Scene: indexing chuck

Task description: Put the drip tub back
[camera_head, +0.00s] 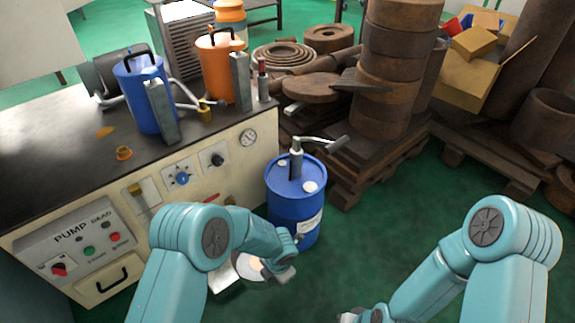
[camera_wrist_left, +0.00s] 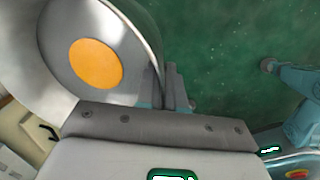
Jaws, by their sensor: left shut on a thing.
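The drip tub is a round, pale metallic tub. It fills the upper left of the left wrist view (camera_wrist_left: 58,62), with a round orange patch of liquid on its bottom (camera_wrist_left: 96,64). In the head view the tub (camera_head: 224,282) shows low in front of the bench, partly hidden behind my left arm. My left gripper (camera_head: 281,268) is shut on the tub's rim; its fingers (camera_wrist_left: 172,88) show at the rim's right side. My right gripper (camera_head: 352,316) is only partly in view at the bottom edge, and its fingers cannot be made out.
A blue drum with a hand pump (camera_head: 293,205) stands just beyond my left gripper. The pump bench (camera_head: 165,190) is on the left, with a blue can (camera_head: 143,95) and an orange can (camera_head: 216,68) on top. Rusty discs on pallets (camera_head: 392,70) stand behind. Green floor is clear at centre right.

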